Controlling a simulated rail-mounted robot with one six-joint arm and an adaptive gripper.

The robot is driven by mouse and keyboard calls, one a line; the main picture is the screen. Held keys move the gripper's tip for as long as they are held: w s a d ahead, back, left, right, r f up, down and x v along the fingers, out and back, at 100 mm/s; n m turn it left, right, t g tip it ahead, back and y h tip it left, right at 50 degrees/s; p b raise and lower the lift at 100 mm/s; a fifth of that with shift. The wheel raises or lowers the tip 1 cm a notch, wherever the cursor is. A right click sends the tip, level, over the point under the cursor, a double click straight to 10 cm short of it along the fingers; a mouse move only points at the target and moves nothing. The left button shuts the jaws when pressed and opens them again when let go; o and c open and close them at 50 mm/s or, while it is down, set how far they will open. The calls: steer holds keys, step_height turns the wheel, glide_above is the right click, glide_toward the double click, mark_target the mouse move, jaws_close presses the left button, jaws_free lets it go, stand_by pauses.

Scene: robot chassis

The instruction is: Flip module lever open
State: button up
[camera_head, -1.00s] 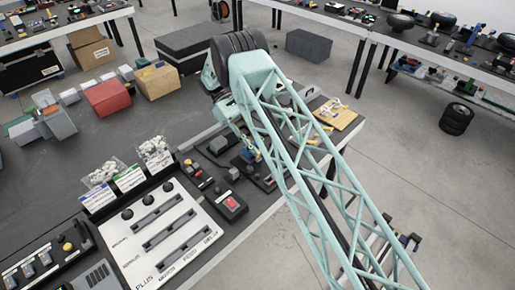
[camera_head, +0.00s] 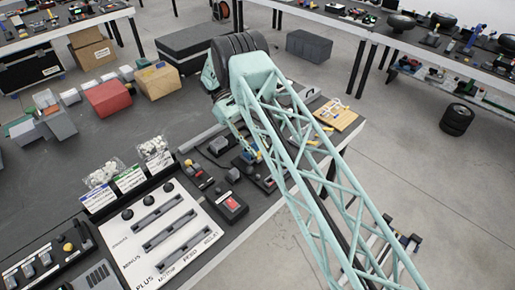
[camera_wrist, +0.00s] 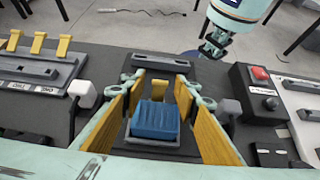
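In the wrist view, a dark module (camera_wrist: 189,154) holds a blue ribbed block (camera_wrist: 156,122) in a grey frame, which looks like the lever part. A small yellow piece (camera_wrist: 184,97) stands just behind it. My gripper (camera_wrist: 165,97) is open, its two yellow fingers on either side of the blue block. I see no clear contact between the fingers and the block. A grey bar (camera_wrist: 160,63) lies at the module's far end. In the head view my gripper (camera_head: 252,154) is low over the bench modules, partly hidden by my arm.
A box with a red button (camera_wrist: 260,73) and a knob stands right of the module. A unit with yellow tabs (camera_wrist: 38,43) is at left. In the head view, a white slotted panel (camera_head: 165,232) and a red-topped box (camera_head: 231,206) share the bench.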

steer(key=v, duration=0.7)
stand_by(0.5)
steer(key=shift+w+r, duration=0.1)
steer(key=shift+r, duration=0.05)
stand_by(0.4)
